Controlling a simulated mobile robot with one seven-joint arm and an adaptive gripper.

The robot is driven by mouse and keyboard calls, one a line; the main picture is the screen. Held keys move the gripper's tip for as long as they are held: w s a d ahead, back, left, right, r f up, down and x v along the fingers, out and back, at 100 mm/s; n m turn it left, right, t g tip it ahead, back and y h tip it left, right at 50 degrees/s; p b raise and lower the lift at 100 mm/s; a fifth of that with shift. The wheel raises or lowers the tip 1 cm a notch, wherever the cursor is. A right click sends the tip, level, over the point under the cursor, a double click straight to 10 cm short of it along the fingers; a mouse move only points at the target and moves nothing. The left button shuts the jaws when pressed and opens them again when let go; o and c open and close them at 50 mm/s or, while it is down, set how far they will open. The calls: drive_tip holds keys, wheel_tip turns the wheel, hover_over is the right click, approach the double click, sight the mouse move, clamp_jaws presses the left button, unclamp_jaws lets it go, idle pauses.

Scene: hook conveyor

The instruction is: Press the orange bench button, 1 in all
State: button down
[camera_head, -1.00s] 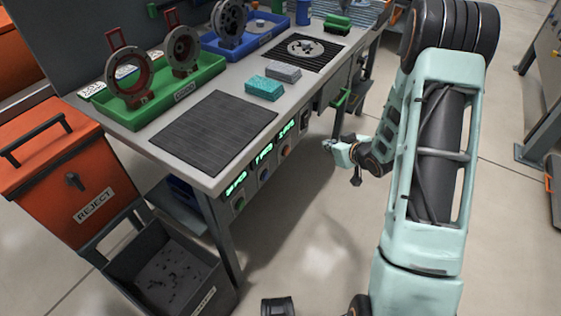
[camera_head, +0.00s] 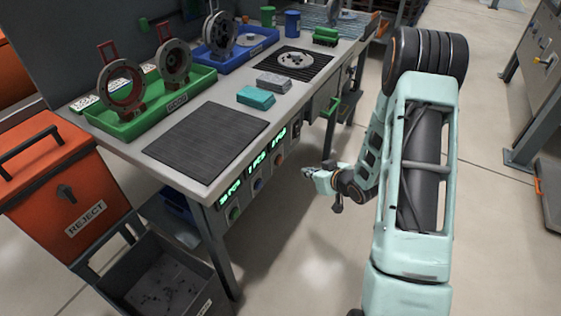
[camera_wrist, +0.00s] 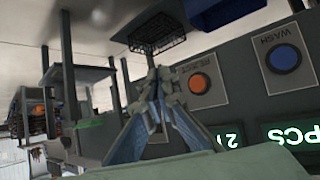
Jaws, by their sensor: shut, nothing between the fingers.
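The orange button (camera_head: 278,160) is on the front panel under the bench edge, the rightmost of three round buttons. In the wrist view the orange button (camera_wrist: 198,83) sits on a pale plate, just right of the fingertips. My gripper (camera_head: 306,171) is shut and empty, in front of the panel and slightly right of and below the button in the head view. In the wrist view my gripper (camera_wrist: 160,76) points toward the panel beside the button. A gap shows between the fingertips and the button in the head view.
A blue button (camera_wrist: 284,58) marked WASH lies beside the orange one, and a green button (camera_head: 234,212) is farther left. Lit green displays (camera_head: 256,165) sit above them. A green handle (camera_head: 331,108) juts out right of the panel.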

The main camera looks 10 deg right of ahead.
drive_tip(key=w+a, duration=0.4)
drive_tip(key=a, duration=0.1)
drive_tip(key=shift+a+b, duration=0.2)
drive_tip(key=shift+b, duration=0.25)
idle(1.1)
drive_tip(key=shift+w+a, duration=0.2)
drive_tip(key=shift+a, duration=0.1)
drive_tip(key=shift+w+a+b, duration=0.3)
drive_tip(key=shift+a+b, duration=0.1)
idle(0.9)
drive_tip(key=shift+s+d, duration=0.55)
drive_tip(key=shift+d, duration=0.15)
drive_tip(key=shift+s+d+p, duration=0.2)
drive_tip(key=shift+s+d, duration=0.55)
drive_tip(key=shift+d, duration=0.3)
drive_tip(key=shift+s+d+p, duration=0.15)
drive_tip(key=shift+s+d, duration=0.6)
drive_tip(key=shift+d, duration=0.25)
